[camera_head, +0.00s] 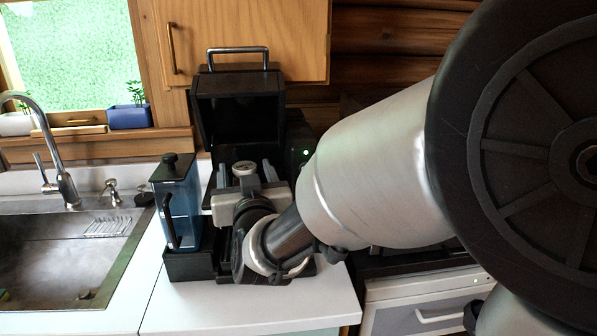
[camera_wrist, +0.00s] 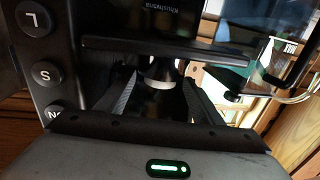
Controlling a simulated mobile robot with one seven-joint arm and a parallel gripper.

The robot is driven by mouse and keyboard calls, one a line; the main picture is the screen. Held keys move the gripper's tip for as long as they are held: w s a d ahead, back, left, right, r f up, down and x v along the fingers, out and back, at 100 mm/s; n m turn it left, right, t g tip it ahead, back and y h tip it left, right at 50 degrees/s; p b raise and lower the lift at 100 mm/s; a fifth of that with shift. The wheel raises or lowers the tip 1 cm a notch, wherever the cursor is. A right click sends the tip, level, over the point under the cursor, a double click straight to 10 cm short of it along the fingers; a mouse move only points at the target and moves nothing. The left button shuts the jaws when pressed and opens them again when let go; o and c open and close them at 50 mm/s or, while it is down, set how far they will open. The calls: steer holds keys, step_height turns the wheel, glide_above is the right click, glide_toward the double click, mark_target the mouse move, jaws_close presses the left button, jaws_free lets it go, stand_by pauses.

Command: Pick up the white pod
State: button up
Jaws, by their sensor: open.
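A small white round thing, which looks like the white pod (camera_head: 245,166), shows in the head view in front of the open black coffee machine (camera_head: 237,88). My gripper (camera_head: 246,173) is at the machine's front, its two grey fingers apart, one on each side of the pod. In the wrist view my gripper (camera_wrist: 163,103) has its fingers spread, and a pale curved piece, likely the pod (camera_wrist: 160,72), lies between them, partly in shadow. I cannot tell whether either finger touches it. My wrist hides the lower front of the machine.
A blue water tank (camera_head: 179,205) with a black lid stands close left of my gripper. The steel sink (camera_head: 65,255) is farther left. A wooden cabinet (camera_head: 240,35) hangs above. White counter (camera_head: 200,315) is clear in front.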

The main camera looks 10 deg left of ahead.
steer(key=c, duration=1.1)
steer(key=shift+r, duration=0.1)
